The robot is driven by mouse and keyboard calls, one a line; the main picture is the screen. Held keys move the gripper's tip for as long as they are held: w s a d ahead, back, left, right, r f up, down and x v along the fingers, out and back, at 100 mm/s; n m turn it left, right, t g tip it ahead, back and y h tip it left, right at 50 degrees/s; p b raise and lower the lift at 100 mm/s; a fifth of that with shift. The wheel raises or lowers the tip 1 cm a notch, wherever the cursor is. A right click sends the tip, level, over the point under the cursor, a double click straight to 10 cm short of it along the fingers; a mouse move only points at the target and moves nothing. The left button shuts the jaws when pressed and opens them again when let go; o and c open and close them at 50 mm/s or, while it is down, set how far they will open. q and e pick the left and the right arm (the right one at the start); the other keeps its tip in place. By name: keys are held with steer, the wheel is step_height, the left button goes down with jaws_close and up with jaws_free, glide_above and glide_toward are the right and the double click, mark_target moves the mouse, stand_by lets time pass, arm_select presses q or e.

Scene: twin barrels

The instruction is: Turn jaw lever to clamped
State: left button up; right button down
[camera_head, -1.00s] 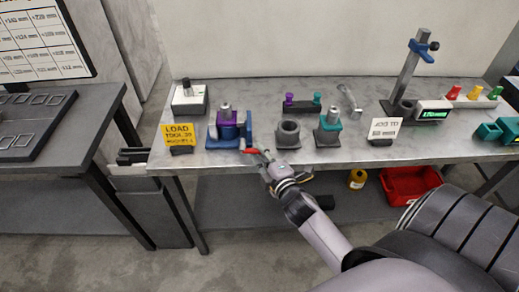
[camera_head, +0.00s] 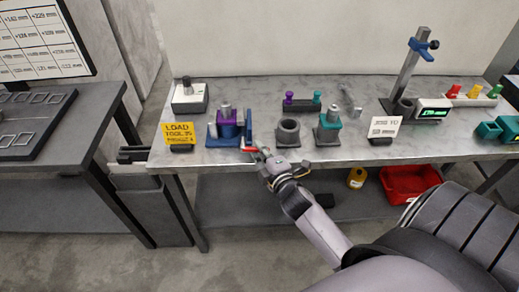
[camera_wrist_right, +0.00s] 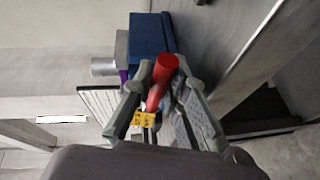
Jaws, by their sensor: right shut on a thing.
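The red jaw lever (camera_head: 249,150) sticks out at the front right of the blue clamp fixture (camera_head: 212,137), near the bench's front edge. A purple block with a grey metal cylinder (camera_head: 226,119) sits in the fixture. My right gripper (camera_head: 262,154) comes from the front right and is shut on the lever. In the right wrist view the lever (camera_wrist_right: 164,72) lies between the fingers of the gripper (camera_wrist_right: 164,88), and the blue fixture (camera_wrist_right: 150,38) is just beyond. The fingers hide part of the lever. My left gripper is out of view.
A yellow sign (camera_head: 178,134) stands left of the fixture. A grey ring holder (camera_head: 288,132) and a teal block with a cylinder (camera_head: 329,126) stand to its right. A red bin (camera_head: 408,183) sits on the shelf below.

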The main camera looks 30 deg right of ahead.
stand_by(0.4)
steer(key=shift+r+n+p, duration=0.3)
steer(key=shift+r+p, duration=0.1)
steer(key=shift+p, duration=0.65)
steer(key=shift+g+p, duration=0.3)
steer(key=shift+p, duration=0.1)
steer(key=shift+f+n, duration=0.15)
steer(key=shift+n, duration=0.15)
steer(key=c, duration=1.8)
jaws_free()
steer(key=shift+c, duration=0.2)
steer(key=v, duration=1.2)
